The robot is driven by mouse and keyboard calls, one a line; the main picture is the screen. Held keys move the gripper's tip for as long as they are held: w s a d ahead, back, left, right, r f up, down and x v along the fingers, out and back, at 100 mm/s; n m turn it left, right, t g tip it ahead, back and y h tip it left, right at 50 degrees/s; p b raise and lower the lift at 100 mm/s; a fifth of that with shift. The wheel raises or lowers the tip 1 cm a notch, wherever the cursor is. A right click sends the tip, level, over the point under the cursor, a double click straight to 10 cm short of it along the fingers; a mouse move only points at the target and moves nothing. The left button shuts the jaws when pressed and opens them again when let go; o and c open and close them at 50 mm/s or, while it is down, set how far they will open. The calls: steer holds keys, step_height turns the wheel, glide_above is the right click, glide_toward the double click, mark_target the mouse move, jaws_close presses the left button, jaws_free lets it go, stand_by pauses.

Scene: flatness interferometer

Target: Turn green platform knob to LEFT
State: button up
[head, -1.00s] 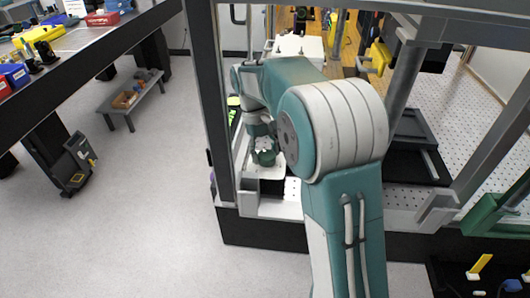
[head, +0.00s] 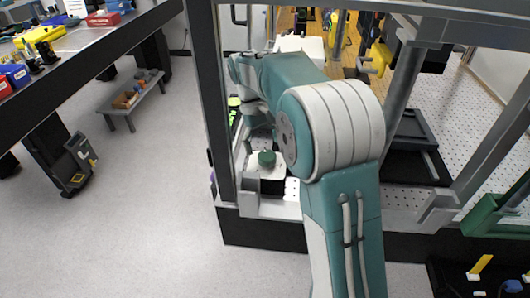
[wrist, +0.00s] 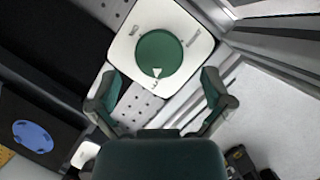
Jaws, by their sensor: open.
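The green platform knob (wrist: 158,55) is a round dial on a white rounded-square plate (wrist: 198,52) in the wrist view. Its white triangular pointer faces the plate's lower corner, toward a short label too small to read surely. Two other labels show near the top and right of the dial. My gripper (wrist: 160,93) is open and empty, its fingers spread below the knob in the picture and apart from it.
A dark frame post (head: 208,100) stands just left of the knob. A perforated metal plate and a black platform (head: 415,165) lie to the right inside the frame. A blue disc (wrist: 33,136) shows at lower left of the wrist view. Open floor lies left of the frame.

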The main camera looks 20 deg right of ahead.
steer(key=shift+v, duration=2.45)
